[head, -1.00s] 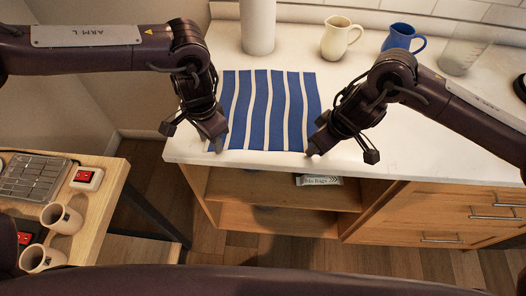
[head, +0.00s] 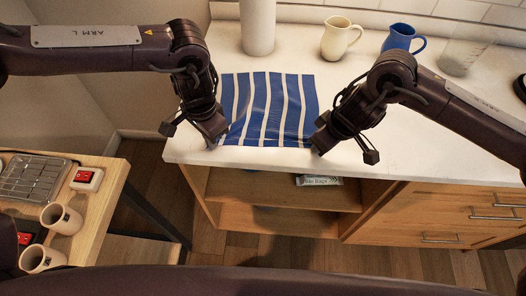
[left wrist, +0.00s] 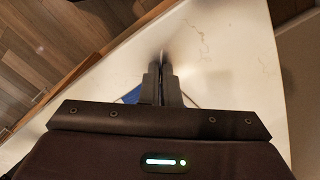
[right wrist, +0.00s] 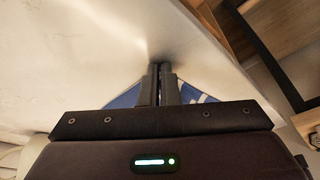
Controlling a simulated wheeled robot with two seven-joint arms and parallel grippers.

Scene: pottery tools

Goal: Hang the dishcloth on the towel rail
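The dishcloth (head: 268,108), blue with white stripes, lies spread on the white counter with creases toward its front edge. My left gripper (head: 214,142) is at its front left corner, and the fingers look shut on the cloth there. My right gripper (head: 316,148) is at its front right corner, also with fingers shut on the cloth. In the left wrist view the fingers (left wrist: 162,72) are together, with a bit of blue cloth (left wrist: 132,96) beside them. In the right wrist view the fingers (right wrist: 160,72) are together, with blue cloth (right wrist: 126,98) beside them. No towel rail shows.
A white cylinder (head: 258,28), a cream jug (head: 338,38), a blue jug (head: 402,40) and a clear measuring jug (head: 460,56) stand behind on the counter (head: 430,150). Open shelves (head: 270,190) lie below its front edge. A wooden table (head: 100,210) with mugs is at left.

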